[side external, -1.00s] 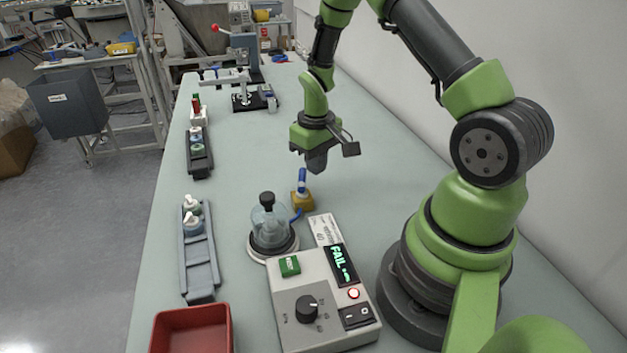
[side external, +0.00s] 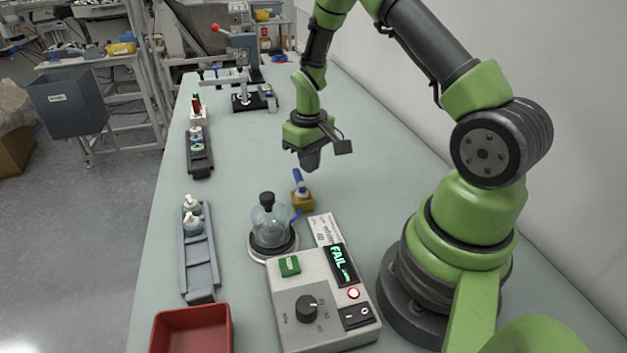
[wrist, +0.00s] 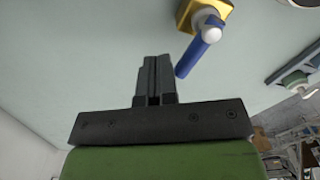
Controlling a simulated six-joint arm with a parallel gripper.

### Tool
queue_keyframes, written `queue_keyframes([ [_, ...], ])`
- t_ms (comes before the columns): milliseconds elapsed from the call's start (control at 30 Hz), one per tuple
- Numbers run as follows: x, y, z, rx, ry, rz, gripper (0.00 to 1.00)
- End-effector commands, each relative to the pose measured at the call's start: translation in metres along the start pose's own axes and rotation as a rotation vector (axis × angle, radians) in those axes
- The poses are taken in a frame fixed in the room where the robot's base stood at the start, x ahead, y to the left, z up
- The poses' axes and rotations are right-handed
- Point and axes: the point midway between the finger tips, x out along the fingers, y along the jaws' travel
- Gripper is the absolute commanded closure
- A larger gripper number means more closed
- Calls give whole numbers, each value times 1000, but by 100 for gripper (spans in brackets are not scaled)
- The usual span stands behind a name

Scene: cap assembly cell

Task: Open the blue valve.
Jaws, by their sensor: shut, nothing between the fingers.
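The blue valve (side external: 298,183) is a blue lever on a yellow block (side external: 302,201) just behind the glass jar. Its lever leans to the left in the side view. In the wrist view the blue lever (wrist: 196,52) runs down and left from a white pivot on the yellow block (wrist: 207,8). My gripper (side external: 310,165) is just above and slightly right of the lever. In the wrist view its shut, empty fingers (wrist: 154,72) lie beside the lever's free end. I cannot tell whether they touch it.
A glass jar with a black knob (side external: 268,225) stands on a round base in front of the valve. A control box with a "FAIL" display (side external: 341,264) stands nearer the camera. Grey racks (side external: 200,262) and a red bin (side external: 193,330) are at left.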

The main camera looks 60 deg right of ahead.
Motion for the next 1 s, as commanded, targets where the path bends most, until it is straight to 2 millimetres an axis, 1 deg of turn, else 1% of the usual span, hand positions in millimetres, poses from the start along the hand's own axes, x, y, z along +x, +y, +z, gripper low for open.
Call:
queue_keyframes([
  [167, -1, 2, 5, 1, 0, 0, 100],
  [267, -5, 2, 5, 0, 1, 0, 100],
  [1000, -67, 3, 4, 0, 2, 0, 100],
])
